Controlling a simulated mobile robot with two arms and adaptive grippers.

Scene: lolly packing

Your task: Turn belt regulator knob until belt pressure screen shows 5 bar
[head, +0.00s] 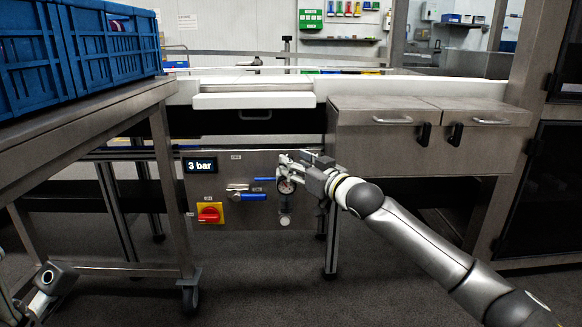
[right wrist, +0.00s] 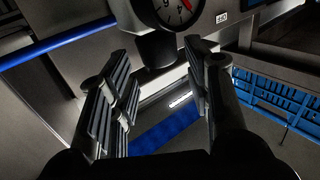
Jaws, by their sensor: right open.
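The pressure screen (head: 200,166) on the steel panel reads "3 bar". A round dial gauge (head: 286,186) sits right of it, partly behind my right gripper (head: 290,172). In the right wrist view the gauge (right wrist: 172,9) is cut off by the top edge. A dark round knob (right wrist: 157,47) shows just below the gauge there. My right gripper (right wrist: 152,62) is open, with one finger on each side of the knob; I cannot tell whether either touches it. The screen is outside the wrist view.
A red and yellow switch (head: 210,214) and blue-handled valves (head: 252,196) are left of the gauge. A steel table (head: 112,100) with blue crates (head: 112,45) stands at the left. A drawer cabinet (head: 425,145) is at the right. The floor in front is clear.

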